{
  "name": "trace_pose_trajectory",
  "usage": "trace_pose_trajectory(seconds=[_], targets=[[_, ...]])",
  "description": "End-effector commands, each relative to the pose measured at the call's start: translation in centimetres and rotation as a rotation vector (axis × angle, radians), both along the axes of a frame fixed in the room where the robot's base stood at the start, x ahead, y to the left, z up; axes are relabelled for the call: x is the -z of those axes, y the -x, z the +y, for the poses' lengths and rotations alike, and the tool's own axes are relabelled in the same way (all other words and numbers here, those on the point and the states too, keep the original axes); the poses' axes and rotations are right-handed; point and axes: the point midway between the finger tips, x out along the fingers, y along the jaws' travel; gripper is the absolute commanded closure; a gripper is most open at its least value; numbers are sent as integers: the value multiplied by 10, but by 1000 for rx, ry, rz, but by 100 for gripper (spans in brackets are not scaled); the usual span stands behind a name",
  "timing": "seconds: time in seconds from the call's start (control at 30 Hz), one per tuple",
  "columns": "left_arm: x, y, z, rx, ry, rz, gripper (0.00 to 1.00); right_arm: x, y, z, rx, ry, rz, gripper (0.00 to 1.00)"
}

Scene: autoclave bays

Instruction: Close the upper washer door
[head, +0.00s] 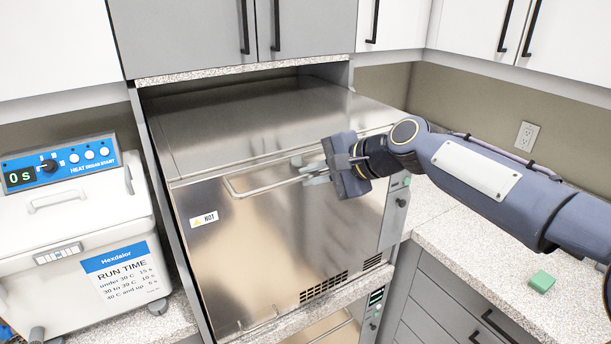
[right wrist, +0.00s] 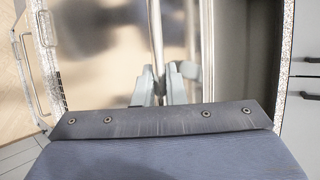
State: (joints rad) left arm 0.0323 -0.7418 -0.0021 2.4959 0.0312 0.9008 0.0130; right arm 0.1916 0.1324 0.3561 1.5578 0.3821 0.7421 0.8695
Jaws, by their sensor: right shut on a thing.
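The upper washer door (head: 270,240) is a brushed steel front panel with a HOT label, below the washer's steel top (head: 260,115) in the head view. It looks upright and close to the washer body; I cannot tell whether it is fully shut. Its bar handle (head: 252,190) runs across the upper part of the panel. My right gripper (head: 313,172) is shut on the right part of this handle. In the right wrist view the bar (right wrist: 156,40) passes between the pale fingers (right wrist: 166,88). My left gripper is not in view.
A white bath unit (head: 75,225) with a blue control panel stands on the left counter. A green block (head: 541,282) lies on the right counter (head: 460,235). A lower washer (head: 335,325) sits beneath. Grey cabinets (head: 185,35) hang above.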

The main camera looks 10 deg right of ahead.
Motion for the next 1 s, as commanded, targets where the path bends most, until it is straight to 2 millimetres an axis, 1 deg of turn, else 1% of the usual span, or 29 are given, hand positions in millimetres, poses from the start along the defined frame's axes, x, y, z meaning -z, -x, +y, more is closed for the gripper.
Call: trace_pose_trajectory(seconds=[0.03,0.1,0.13,0.17,0.5,0.6,0.67,0.9,1.0], targets=[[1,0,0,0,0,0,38,4,-1,1,0,2,4,100],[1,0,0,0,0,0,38,5,-1,1,0,2,5,100],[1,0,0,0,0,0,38,5,-1,1,0,2,5,86],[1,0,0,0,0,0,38,5,-1,1,0,2,5,83],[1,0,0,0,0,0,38,4,-1,0,1,2,4,83],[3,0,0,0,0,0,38,2,1,-3,3,2,2,83],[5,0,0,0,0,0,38,-2,5,-7,3,1,1,83],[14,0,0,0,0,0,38,-23,31,-32,4,1,0,83],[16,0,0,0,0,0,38,-31,38,-40,4,2,1,83]])
